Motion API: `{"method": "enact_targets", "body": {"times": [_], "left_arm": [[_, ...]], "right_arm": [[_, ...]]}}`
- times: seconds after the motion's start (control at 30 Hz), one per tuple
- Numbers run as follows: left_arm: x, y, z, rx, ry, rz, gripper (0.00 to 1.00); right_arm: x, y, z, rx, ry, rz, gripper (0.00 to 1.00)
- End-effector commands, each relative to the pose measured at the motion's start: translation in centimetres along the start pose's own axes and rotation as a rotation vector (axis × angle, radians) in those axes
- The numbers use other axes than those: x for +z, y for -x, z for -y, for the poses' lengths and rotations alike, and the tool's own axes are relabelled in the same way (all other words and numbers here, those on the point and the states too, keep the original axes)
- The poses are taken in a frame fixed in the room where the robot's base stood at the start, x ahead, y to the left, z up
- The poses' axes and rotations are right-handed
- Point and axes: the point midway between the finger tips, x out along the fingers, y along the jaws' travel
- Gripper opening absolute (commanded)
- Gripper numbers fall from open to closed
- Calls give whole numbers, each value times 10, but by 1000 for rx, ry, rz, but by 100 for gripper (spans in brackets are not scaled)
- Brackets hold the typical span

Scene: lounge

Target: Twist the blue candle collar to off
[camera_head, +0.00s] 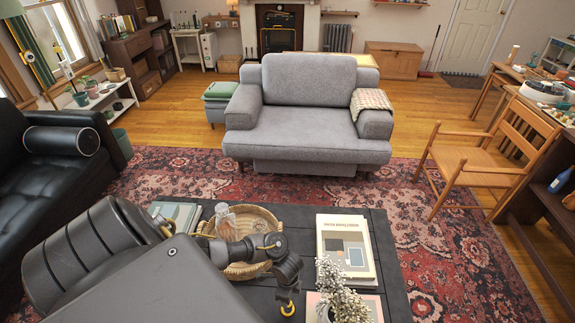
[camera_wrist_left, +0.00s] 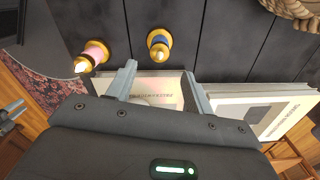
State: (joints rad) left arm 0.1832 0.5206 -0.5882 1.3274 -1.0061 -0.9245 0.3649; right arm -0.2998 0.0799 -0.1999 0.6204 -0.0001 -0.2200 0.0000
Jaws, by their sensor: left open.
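The blue-collared candle (camera_wrist_left: 158,43), with gold parts above and below its blue band, shows on the dark table in the left wrist view. A similar pink-collared candle (camera_wrist_left: 94,54) is left of it. My left gripper (camera_wrist_left: 159,70) is open. Its fingertips are close to the blue-collared candle, one on each side below it in the picture, with no contact visible. In the head view my left arm reaches over the table and hides much of its near left part. Only a small gold piece (camera_head: 287,309) shows below the wrist there. A grey pronged part at the wrist view's left edge looks like my right gripper (camera_wrist_left: 12,113).
An open-topped woven basket (camera_head: 258,216) holds a glass item beyond my wrist. A white book (camera_head: 333,233), a pink book (camera_head: 371,306) and white flowers (camera_head: 345,302) are to the right on the table (camera_head: 389,262). A grey armchair (camera_head: 310,100) stands beyond.

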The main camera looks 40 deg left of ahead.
Motion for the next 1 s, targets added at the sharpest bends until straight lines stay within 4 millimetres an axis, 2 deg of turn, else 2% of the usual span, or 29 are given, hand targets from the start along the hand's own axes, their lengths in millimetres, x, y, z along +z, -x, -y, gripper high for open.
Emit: {"method": "enact_targets", "body": {"times": [0.03, 0.1, 0.3, 1.0], "left_arm": [[0, 12, 0, -2, -2, -1, 52], [0, 22, 0, -2, -1, 0, 52], [0, 37, 0, -1, -1, 0, 52], [0, 38, 0, 0, 0, 1, 52]], "right_arm": [[0, 7, 0, 0, 0, 0, 36], [-1, 10, 0, 0, 0, 0, 36], [-1, 14, 0, 0, 0, 0, 36], [-2, 14, 0, 0, 0, 0, 36]]}}
